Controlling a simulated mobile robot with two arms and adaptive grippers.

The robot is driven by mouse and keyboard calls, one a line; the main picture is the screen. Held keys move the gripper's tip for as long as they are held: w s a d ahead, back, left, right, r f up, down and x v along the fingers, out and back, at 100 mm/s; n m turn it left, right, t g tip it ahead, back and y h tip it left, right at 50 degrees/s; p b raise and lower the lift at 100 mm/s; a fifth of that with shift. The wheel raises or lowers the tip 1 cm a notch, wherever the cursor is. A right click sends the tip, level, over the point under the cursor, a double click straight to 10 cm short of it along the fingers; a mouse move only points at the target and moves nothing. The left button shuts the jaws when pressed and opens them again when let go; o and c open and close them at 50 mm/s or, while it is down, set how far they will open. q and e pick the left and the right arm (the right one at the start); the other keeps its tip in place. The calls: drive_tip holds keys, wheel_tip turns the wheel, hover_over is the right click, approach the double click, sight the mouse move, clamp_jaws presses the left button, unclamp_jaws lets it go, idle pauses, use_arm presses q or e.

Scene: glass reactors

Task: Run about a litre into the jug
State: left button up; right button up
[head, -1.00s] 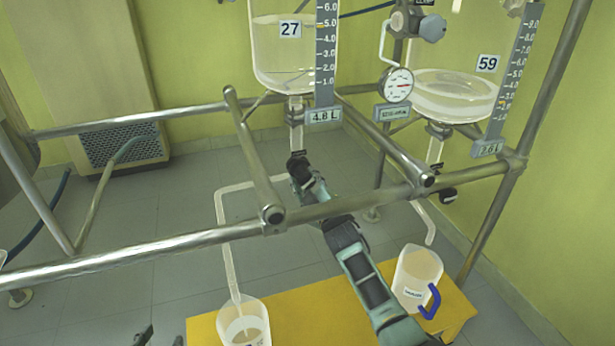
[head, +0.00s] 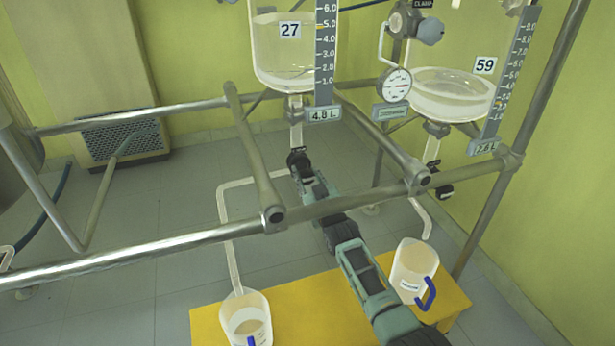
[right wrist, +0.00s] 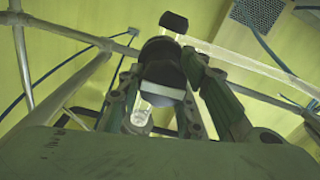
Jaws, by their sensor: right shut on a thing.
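A clear outlet pipe (head: 224,205) runs left and then down into an open jug (head: 257,303) with a blue handle. Pale contents seem to show in this jug, but I cannot tell how much. My left gripper is out of view.
Metal rails (head: 150,247) cross in front of the reactors.

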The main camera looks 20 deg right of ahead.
drive_tip(key=shift+d+r, duration=0.1)
drive_tip(key=shift+d, duration=0.15)
drive_tip(key=o, duration=1.1)
drive_tip(key=shift+d, duration=0.1)
drive_tip(key=shift+s+a, duration=0.15)
drive_tip(key=shift+a, duration=0.05)
drive_tip(key=shift+s+f, duration=0.2)
drive_tip(key=shift+s, duration=0.05)
drive_tip(key=s, duration=1.1)
drive_tip(key=shift+s+d, duration=0.15)
drive_tip(key=shift+d, duration=0.15)
